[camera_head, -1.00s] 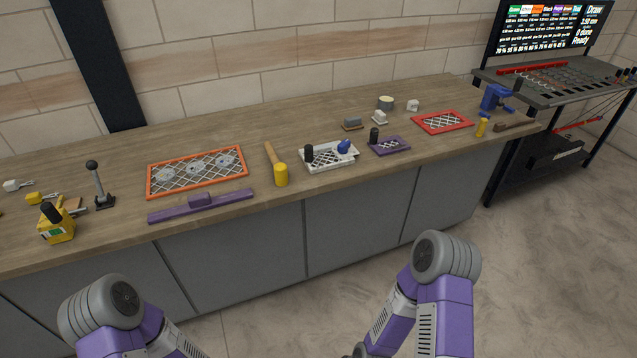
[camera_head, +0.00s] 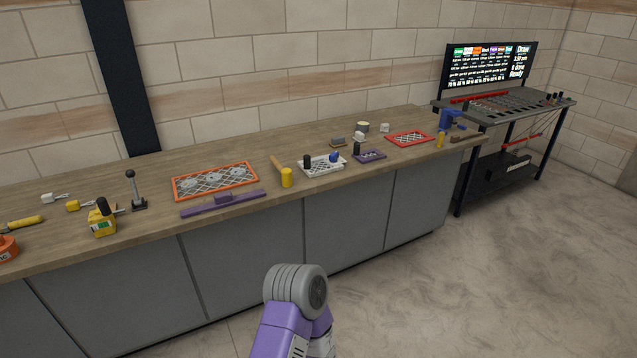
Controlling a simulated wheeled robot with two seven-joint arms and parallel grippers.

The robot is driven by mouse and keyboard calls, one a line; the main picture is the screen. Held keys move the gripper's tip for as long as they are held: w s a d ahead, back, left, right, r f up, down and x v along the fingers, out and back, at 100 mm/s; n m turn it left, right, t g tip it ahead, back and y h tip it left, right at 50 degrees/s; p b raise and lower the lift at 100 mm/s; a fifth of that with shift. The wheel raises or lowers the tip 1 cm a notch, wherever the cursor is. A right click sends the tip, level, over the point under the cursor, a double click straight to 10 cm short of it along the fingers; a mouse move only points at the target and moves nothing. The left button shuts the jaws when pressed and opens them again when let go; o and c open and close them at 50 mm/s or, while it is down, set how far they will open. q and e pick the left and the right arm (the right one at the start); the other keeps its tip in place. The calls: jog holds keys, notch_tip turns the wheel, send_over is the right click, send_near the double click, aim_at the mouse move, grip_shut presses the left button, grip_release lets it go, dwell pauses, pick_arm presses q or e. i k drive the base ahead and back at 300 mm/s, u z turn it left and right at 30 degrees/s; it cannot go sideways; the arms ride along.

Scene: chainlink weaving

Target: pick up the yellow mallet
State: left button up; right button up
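The yellow mallet (camera_head: 287,178) lies on the wooden workbench (camera_head: 150,236), near its front edge around the middle of the view. Its yellow cylindrical head is toward the front edge, and its wooden handle points away toward the wall. One of my grey and purple arm links shows at the bottom centre, well short of the bench. Neither of my grippers is in view, and nothing touches the mallet.
Left of the mallet are an orange-framed mesh panel (camera_head: 216,196) and a purple bar (camera_head: 222,201). Right of it are a white tray (camera_head: 335,171) and a purple tray (camera_head: 378,156). Grey cabinet fronts (camera_head: 240,259) face me. The floor at right is open.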

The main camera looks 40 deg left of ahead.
aim_at(287, 177)
jog(key=u, duration=0.2)
jog(key=i, duration=1.65)
jog(key=u, duration=1.3)
jog(key=i, duration=1.1)
jog(key=u, duration=1.15)
